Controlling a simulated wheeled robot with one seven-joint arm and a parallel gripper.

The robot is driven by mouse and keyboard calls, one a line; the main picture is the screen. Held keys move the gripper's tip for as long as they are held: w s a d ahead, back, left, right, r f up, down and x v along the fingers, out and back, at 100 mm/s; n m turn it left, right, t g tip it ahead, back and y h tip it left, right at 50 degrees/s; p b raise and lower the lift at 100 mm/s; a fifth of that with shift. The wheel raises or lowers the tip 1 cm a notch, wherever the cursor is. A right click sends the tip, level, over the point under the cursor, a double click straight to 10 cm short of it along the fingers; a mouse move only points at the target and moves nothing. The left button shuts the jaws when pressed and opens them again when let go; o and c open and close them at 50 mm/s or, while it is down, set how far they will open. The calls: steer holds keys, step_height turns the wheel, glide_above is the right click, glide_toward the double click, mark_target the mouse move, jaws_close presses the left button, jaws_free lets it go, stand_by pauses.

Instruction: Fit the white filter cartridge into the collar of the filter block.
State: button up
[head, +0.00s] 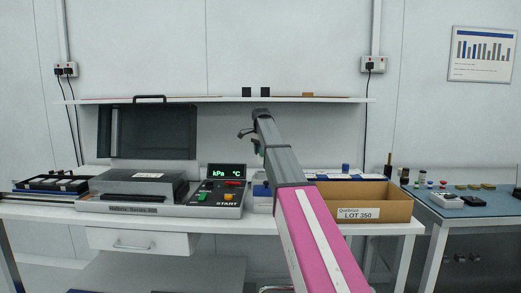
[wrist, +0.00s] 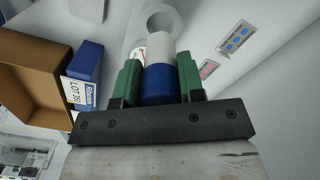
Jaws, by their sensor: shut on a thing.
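My gripper (wrist: 158,64) is shut on the white filter cartridge (wrist: 160,47), with a green finger on each side of it in the wrist view. The cartridge has a white upper part and a wide blue band nearest the gripper. A pale grey ring (wrist: 151,18) shows just past the cartridge's far end; it may be the collar of the filter block, but I cannot tell whether they touch. In the head view my gripper (head: 247,134) is small and dark below the wall shelf, and the cartridge and filter block cannot be made out there.
A cardboard box marked LOT 350 (head: 370,205) stands on the bench to the right of my arm. A test unit with an open dark lid (head: 152,132) and a START panel (head: 217,192) is at the left. A wall shelf (head: 200,99) runs behind. A blue-topped table (head: 465,205) is at right.

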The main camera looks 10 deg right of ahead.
steer(key=shift+f, duration=1.65)
steer(key=shift+f, duration=2.05)
steer(key=o, duration=1)
steer(key=shift+r, duration=0.1)
step_height(320, 180, up, 10)
steer(key=shift+f, duration=0.15)
steer(key=shift+r, duration=0.5)
steer(key=shift+s, duration=0.15)
